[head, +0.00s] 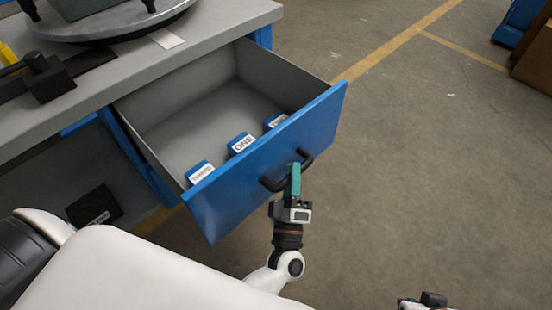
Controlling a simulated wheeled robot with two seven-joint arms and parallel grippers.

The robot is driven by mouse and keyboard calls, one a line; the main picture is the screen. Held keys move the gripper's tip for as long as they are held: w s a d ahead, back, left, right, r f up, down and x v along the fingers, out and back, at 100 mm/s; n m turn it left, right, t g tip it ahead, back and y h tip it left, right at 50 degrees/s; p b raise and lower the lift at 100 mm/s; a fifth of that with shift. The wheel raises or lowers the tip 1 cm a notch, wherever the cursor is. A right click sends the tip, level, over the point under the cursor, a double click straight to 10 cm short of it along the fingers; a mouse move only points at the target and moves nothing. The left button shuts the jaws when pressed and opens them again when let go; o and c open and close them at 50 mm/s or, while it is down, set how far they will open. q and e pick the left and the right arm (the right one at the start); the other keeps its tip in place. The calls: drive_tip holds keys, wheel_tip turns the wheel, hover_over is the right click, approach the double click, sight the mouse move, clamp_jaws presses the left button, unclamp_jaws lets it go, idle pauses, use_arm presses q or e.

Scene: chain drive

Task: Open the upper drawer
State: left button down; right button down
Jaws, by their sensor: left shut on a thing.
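The upper drawer (268,158) has a blue front and a grey inside, and it stands pulled well out from under the grey bench top. Its dark curved handle (307,157) is on the blue front. My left gripper (294,176) is shut on the handle, with its green fingers across the bar. Several blue labelled boxes (241,144) stand inside the drawer, just behind its front. Part of my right gripper (430,300) shows at the bottom right edge, mostly cut off, away from the drawer.
The grey bench top (222,18) carries a round plate (110,22) and dark fixtures (45,78). A dark box (94,207) lies in the open space below left. The concrete floor (430,170) to the right is clear.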

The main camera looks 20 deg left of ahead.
use_arm(q)
drive_tip(key=shift+s+d, duration=0.25)
drive_tip(key=shift+d, duration=0.3)
drive_tip(key=shift+s+d, duration=0.2)
drive_tip(key=shift+d, duration=0.3)
use_arm(e)
drive_tip(key=shift+s, duration=0.2)
drive_tip(key=shift+d, duration=0.1)
use_arm(q)
drive_tip(key=c, duration=1.3)
unclamp_jaws()
drive_tip(key=shift+v, duration=6.05)
use_arm(e)
drive_tip(key=shift+s+f, duration=0.1)
use_arm(q)
drive_tip(key=shift+w, duration=0.1)
